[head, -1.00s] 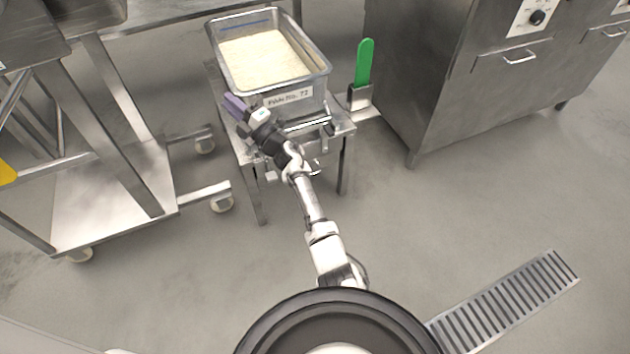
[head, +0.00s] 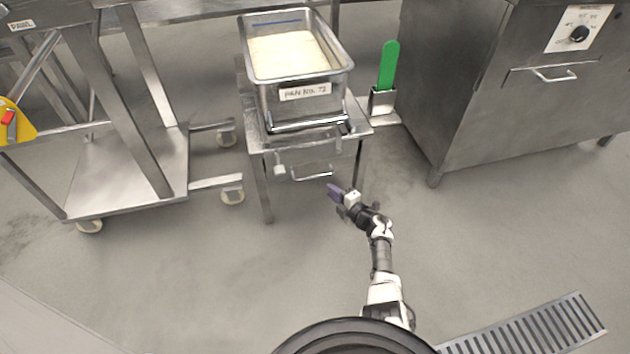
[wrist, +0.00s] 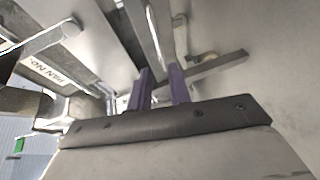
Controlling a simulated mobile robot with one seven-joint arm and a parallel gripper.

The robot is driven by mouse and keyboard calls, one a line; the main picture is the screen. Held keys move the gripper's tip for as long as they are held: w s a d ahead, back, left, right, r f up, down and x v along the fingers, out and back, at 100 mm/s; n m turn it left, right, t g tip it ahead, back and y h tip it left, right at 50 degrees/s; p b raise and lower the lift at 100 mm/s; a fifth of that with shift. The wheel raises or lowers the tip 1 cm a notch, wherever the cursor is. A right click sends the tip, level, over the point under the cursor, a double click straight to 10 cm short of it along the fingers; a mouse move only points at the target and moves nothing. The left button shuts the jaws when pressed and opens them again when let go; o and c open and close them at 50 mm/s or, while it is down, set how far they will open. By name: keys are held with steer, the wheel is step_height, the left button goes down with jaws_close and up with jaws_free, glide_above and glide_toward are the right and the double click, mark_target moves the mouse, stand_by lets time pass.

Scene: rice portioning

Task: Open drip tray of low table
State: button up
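The low table (head: 262,155) stands in the upper middle of the head view. The drip tray's front (head: 290,166) with its bar handle (head: 312,175) is just under the tabletop; the tray looks pushed in. My gripper (head: 334,191) is in front of the table, below and right of that handle and apart from it. In the wrist view its two purple fingers (wrist: 161,88) stand apart with nothing held between them. A metal bar handle (wrist: 50,38) shows at upper left there; I cannot tell for certain whether it is the tray's.
A rice-filled metal pan (head: 335,85) with a label sits on the table. A green-handled tool (head: 389,65) stands in a holder to its right. A steel cart (head: 130,190) is at left, a steel cabinet (head: 470,120) at right. The floor in front is clear.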

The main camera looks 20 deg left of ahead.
mark_target(314, 177)
steer(key=shift+b+x, duration=4.4)
steer(key=shift+x, duration=1.25)
steer(key=shift+r, duration=0.1)
jaws_close()
